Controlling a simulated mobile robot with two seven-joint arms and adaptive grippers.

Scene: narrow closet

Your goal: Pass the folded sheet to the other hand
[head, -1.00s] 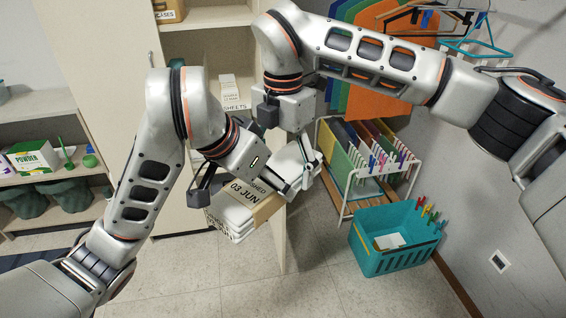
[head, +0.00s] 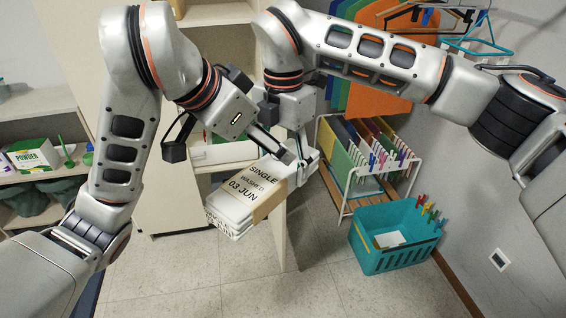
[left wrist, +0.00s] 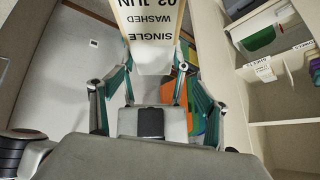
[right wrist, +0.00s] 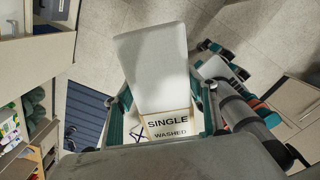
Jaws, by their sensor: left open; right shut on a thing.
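The folded sheet (head: 228,210) is a white stack with a tan paper band reading SINGLE WASHED 03 JUN. It hangs tilted in mid-air near the middle of the head view. My right gripper (head: 306,162) is shut on its far right end; the sheet also shows between its fingers in the right wrist view (right wrist: 155,72). My left gripper (head: 245,146) is open and empty, just above and left of the sheet. In the left wrist view the banded sheet (left wrist: 157,22) lies ahead, between and beyond the spread fingers. Its gripped end is mostly hidden in the head view.
A teal basket (head: 395,262) with pegs stands on the floor at right, by a white rack of coloured folders (head: 365,150). Shelves with a powder box (head: 33,153) are at left. An open closet with shelves (head: 215,15) stands behind. Hangers hang at upper right.

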